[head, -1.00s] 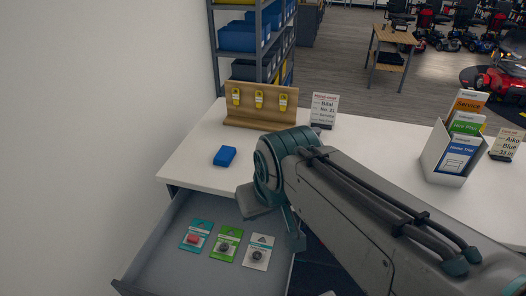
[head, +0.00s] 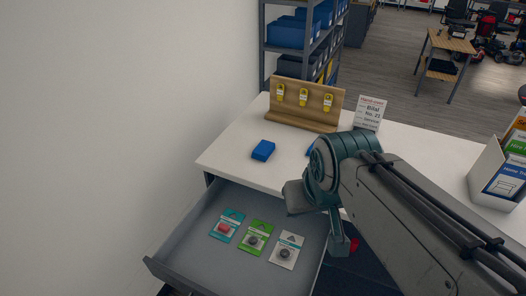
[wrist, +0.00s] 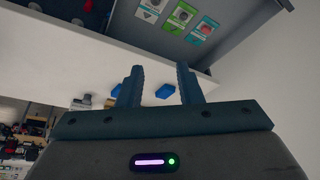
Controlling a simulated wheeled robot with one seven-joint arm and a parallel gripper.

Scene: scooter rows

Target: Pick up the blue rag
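Two small blue things lie on the white desk top (head: 232,160); I cannot tell for sure which is the blue rag. One is a folded-looking blue block (head: 263,150) near the desk's left end. The other blue piece (head: 310,150) is mostly hidden behind my arm. In the wrist view, the first (wrist: 165,91) shows between my fingers and the second (wrist: 117,91) beside the left finger. My gripper (wrist: 160,67) has its fingers apart with nothing held. It is hidden in the head view.
A grey drawer (head: 178,232) stands open below the desk, with several carded parts inside. A wooden key rack (head: 296,119) and a sign (head: 370,113) stand at the back. A leaflet box (head: 490,190) is at right. A white wall closes the left.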

